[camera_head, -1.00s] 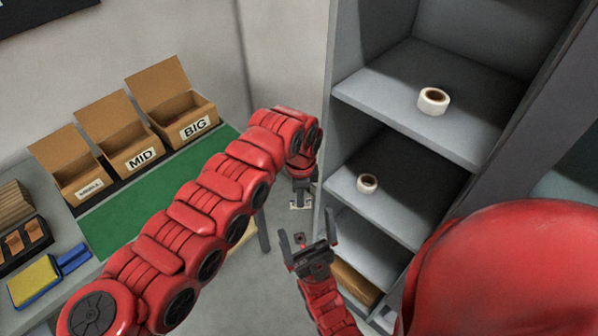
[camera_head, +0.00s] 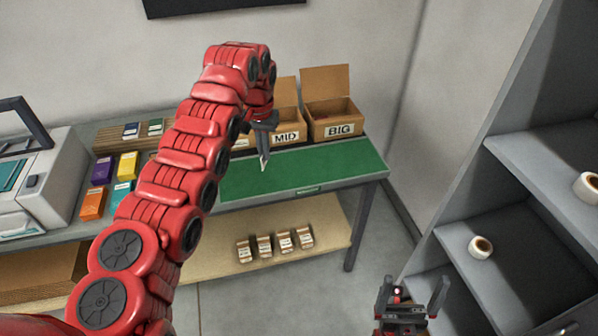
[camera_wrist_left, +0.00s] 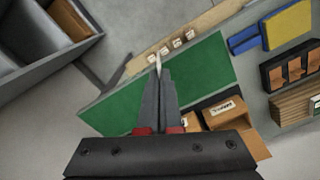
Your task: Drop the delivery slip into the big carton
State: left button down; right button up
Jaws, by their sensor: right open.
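The big carton (camera_head: 326,82) stands open on the table, its flap raised and its front labelled BIG, right of the mid carton (camera_head: 288,92). My left gripper (camera_head: 264,150) is over the green mat, in front of and left of the big carton and apart from it. In the left wrist view its fingers (camera_wrist_left: 159,85) are closed together on a thin white piece, the delivery slip (camera_wrist_left: 158,62), seen nearly edge-on. The slip's tip also shows in the head view (camera_head: 264,163). My right gripper (camera_head: 412,297) is open and empty near the shelf.
The green mat (camera_head: 340,167) is clear in front of the cartons. Several small packets (camera_head: 285,240) stand on the lower board. A grey shelf (camera_head: 500,215) with tape rolls (camera_head: 481,247) is at right. A printer (camera_head: 50,175) stands at left.

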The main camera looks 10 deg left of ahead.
pick_arm(q)
jog(key=shift+w+a+r+n, duration=0.25)
jog(key=shift+a+r+n, duration=0.1)
jog(key=shift+a+r, duration=0.15)
jog(key=shift+w+a+r+n, duration=0.25)
jog(key=shift+a+r+n, duration=0.15)
jog(key=shift+r, duration=0.2)
jog(key=shift+r, duration=0.25)
jog(key=shift+d, duration=0.15)
jog(key=shift+r, duration=0.15)
jog(key=shift+d, duration=0.2)
jog(key=shift+s, duration=0.15)
dwell(0.4)
